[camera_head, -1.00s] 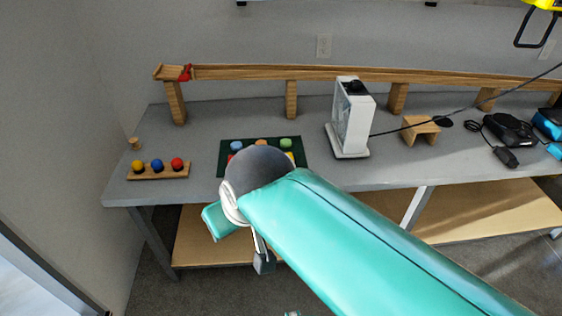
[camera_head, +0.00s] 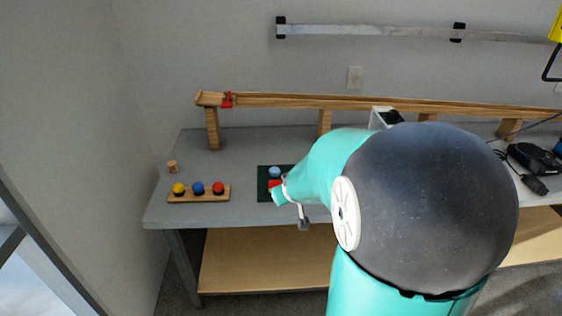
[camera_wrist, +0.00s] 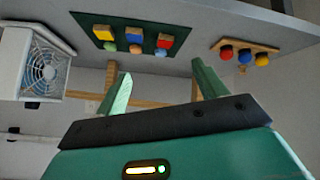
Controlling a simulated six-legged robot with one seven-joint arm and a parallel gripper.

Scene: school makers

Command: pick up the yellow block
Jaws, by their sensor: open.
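The yellow block (camera_wrist: 102,33) sits on the dark green board (camera_wrist: 84,22) in the wrist view, which looks upside down. A blue block (camera_wrist: 135,35) and a red block (camera_wrist: 165,41) stand in the same row, with round pieces beside them. In the head view the red block (camera_head: 274,184) shows at the board's left part, while my arm hides the yellow block. My gripper (camera_wrist: 160,88) is open and empty, its two green fingers wide apart. In the wrist view the blocks appear beyond the fingertips, and nothing is between the fingers.
A wooden rack (camera_head: 199,195) with yellow, blue and red balls stands left on the grey table (camera_head: 170,213). A wooden track (camera_head: 370,103) runs along the back. A white fan box (camera_wrist: 40,65) stands beside the board. The table between rack and board is clear.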

